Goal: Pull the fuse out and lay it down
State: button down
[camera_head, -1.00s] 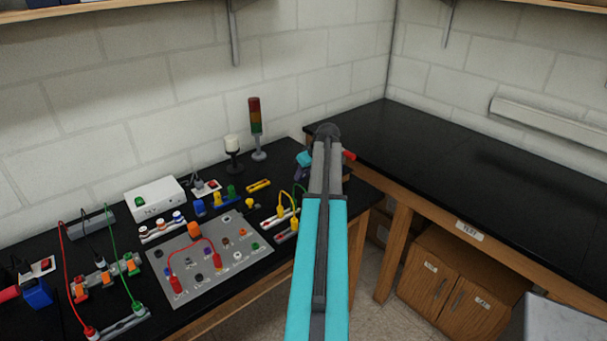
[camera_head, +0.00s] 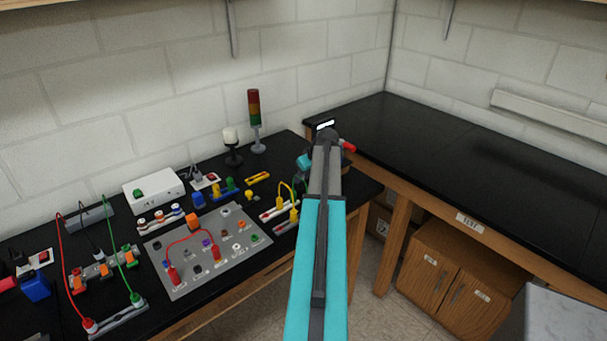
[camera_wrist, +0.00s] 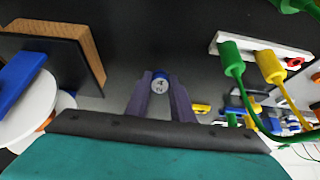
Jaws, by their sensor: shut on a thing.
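In the wrist view, my gripper (camera_wrist: 158,98) is shut on a small round piece with a blue rim and a pale, marked end face, which looks like the fuse (camera_wrist: 159,82). It sits between the two purple-grey fingertips, end face toward the camera. Dark surface shows around it; I cannot tell how high it is held. No fuse holder can be clearly made out. In the head view, my arm covers the fingertips and the fuse.
A wood-edged dark block (camera_wrist: 75,60) and a white disc with a blue bar (camera_wrist: 25,95) are left in the wrist view. Green and yellow plugs (camera_wrist: 232,58) with cables are right. In the head view, a grey panel (camera_head: 185,285) and signal tower (camera_head: 254,110) stand on the crowded left bench.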

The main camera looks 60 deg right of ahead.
jog(key=shift+f, duration=0.55)
jog(key=c, duration=1.5)
grip_release()
jog(key=shift+o, duration=0.2)
jog(key=shift+r, duration=0.1)
jog(key=b+v, duration=0.4)
jog(key=v, duration=0.9)
jog(key=shift+s+r, duration=0.15)
jog(key=shift+r, duration=0.1)
jog(key=shift+a, duration=0.15)
